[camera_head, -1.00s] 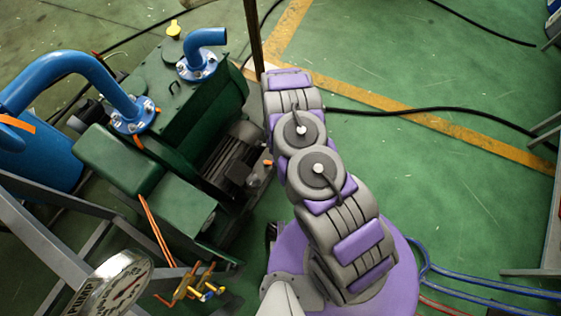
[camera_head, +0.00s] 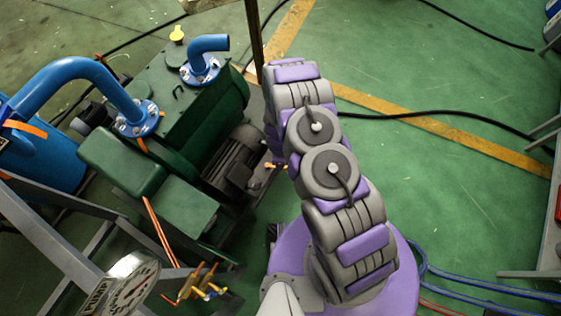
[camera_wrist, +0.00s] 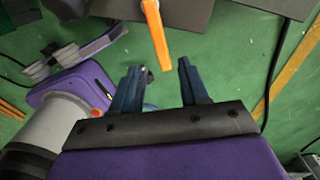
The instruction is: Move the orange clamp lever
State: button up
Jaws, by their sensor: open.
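The orange clamp lever (camera_wrist: 155,35) shows at the top middle of the wrist view, a narrow bar slanting down from a dark grey part. My gripper (camera_wrist: 158,72) is open and empty, its two dark blue fingers pointing up toward the lever. The lever's lower end lies between the lines of the two fingers, just beyond their tips; I cannot tell the gap in depth. In the head view, a small orange tip (camera_head: 281,166) shows beside my arm near the pump motor; I cannot tell if it is the lever. My gripper is hidden there.
A green vacuum pump (camera_head: 185,120) with blue pipes (camera_head: 110,85) stands left of my arm. A pressure gauge (camera_head: 130,283) and brass valves (camera_head: 197,284) are at lower left. Black cables (camera_head: 440,113) lie on the green floor, which is mostly open to the right.

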notch_tip(320, 180, up, 12)
jog(key=p, duration=0.2)
jog(key=shift+f, duration=0.15)
jog(key=shift+w, duration=0.1)
jog(key=shift+c, duration=0.2)
